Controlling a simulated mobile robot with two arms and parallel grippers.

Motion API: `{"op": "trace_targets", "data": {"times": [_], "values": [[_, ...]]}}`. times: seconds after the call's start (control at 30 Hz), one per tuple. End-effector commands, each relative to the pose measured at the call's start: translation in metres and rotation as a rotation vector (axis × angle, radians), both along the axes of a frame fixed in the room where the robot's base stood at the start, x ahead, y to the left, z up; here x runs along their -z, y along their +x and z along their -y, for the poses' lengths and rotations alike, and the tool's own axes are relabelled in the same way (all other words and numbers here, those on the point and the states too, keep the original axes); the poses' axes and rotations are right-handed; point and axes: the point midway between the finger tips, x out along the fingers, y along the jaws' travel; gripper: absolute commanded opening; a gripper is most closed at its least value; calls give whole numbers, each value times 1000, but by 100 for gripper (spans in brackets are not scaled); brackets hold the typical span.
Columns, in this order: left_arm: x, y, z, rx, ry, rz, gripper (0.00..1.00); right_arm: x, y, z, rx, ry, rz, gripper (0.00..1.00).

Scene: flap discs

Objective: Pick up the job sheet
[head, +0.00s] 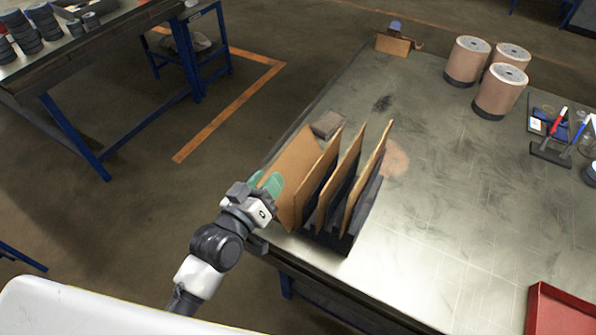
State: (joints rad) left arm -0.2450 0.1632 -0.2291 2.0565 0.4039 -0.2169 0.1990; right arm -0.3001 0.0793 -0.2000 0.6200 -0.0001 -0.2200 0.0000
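I cannot make out a sheet that is clearly the job sheet. Several brown upright panels stand in a dark rack (337,240) at the near left edge of the grey table; the leftmost panel (296,172) is the widest and leans left. My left gripper (268,184), with green finger parts, is beside this leftmost panel, on its outer left side. Whether the fingers touch the panel, and how far apart they are, is not clear. I see nothing held in them. My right gripper is not in view.
Three brown drums (499,91) stand at the table's back right. A small grey block (328,124) lies behind the rack. A red tray (560,312) is at the lower right, and tools (552,150) lie at the right edge. The table's middle (430,200) is clear.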

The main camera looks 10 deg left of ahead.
Motion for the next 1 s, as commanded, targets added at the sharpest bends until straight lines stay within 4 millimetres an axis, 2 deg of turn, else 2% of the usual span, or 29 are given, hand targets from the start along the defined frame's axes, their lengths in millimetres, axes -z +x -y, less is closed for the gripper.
{"op": "trace_targets", "data": {"times": [0.1, 0.33, 0.57, 1.0], "values": [[-1, 9, 3, 1, 0, 0, 34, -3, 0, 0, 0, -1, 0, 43], [1, 9, 4, 0, 0, -1, 34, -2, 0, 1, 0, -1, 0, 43], [0, 9, 3, 0, 1, 0, 0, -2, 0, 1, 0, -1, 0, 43], [-2, 12, 4, 0, 0, 2, 0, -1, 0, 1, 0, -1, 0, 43]]}}
